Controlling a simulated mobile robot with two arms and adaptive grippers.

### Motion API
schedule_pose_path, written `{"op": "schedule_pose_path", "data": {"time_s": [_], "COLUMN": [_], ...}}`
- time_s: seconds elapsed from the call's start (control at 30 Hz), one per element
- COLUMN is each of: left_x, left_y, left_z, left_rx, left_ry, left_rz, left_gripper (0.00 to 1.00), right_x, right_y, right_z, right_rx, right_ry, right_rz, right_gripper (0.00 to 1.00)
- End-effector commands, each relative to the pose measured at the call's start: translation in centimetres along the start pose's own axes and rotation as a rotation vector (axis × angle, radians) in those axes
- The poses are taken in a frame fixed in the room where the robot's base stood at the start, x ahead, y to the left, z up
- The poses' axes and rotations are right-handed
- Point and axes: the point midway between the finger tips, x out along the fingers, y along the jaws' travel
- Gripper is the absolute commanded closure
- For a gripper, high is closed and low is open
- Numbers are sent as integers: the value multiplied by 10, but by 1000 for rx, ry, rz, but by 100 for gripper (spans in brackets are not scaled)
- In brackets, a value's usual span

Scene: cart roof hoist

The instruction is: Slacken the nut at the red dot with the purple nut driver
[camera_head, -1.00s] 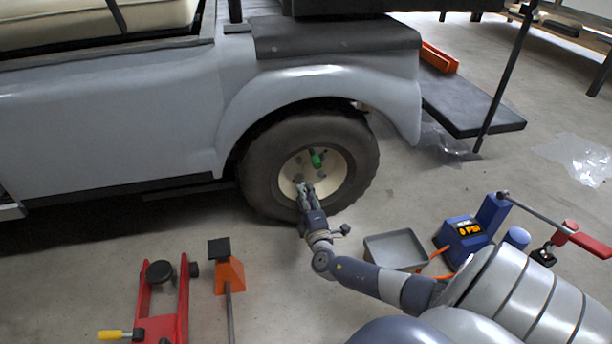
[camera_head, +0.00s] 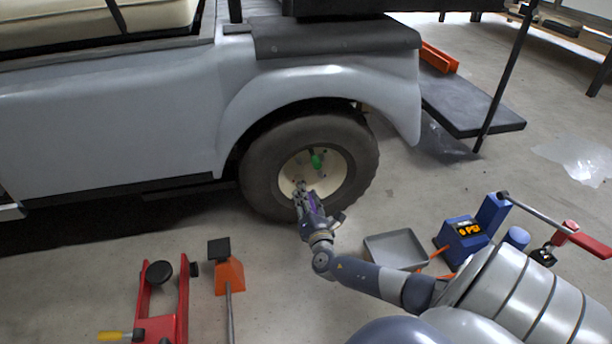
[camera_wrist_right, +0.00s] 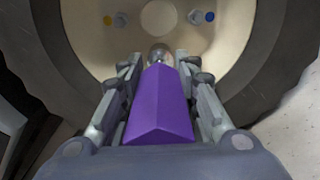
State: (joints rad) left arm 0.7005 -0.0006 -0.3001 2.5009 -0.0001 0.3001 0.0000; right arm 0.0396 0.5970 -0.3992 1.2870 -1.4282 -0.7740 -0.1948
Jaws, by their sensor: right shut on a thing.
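The purple nut driver (camera_wrist_right: 160,105) is between the fingers of my right gripper (camera_head: 302,190), which is shut on it. In the right wrist view the driver points away from me, and its far end is at a shiny metal nut or socket (camera_wrist_right: 159,56) low on the cream wheel rim (camera_wrist_right: 148,36). I cannot tell whether it is seated on a nut. A nut with a yellow dot (camera_wrist_right: 108,20) and one with a blue dot (camera_wrist_right: 209,16) show above. I cannot make out the red dot clearly. My left gripper is not in view.
The black tyre (camera_head: 262,168) sits under the grey cart's fender (camera_head: 300,88). A green part (camera_head: 316,161) is at the hub.

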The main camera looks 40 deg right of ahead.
Motion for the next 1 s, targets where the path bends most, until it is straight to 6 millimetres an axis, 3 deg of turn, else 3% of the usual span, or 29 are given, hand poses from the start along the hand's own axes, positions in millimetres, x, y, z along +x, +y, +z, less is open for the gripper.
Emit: {"op": "schedule_pose_path", "data": {"time_s": [0.47, 1.0], "left_x": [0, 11], "left_y": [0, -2], "left_z": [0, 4], "left_rx": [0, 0], "left_ry": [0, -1], "left_rz": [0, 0], "left_gripper": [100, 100], "right_x": [0, -26], "right_y": [1, 2], "right_z": [1, 2], "right_rx": [-400, -388], "right_ry": [-2, 0], "right_rz": [2, 2], "right_gripper": [100, 100]}}
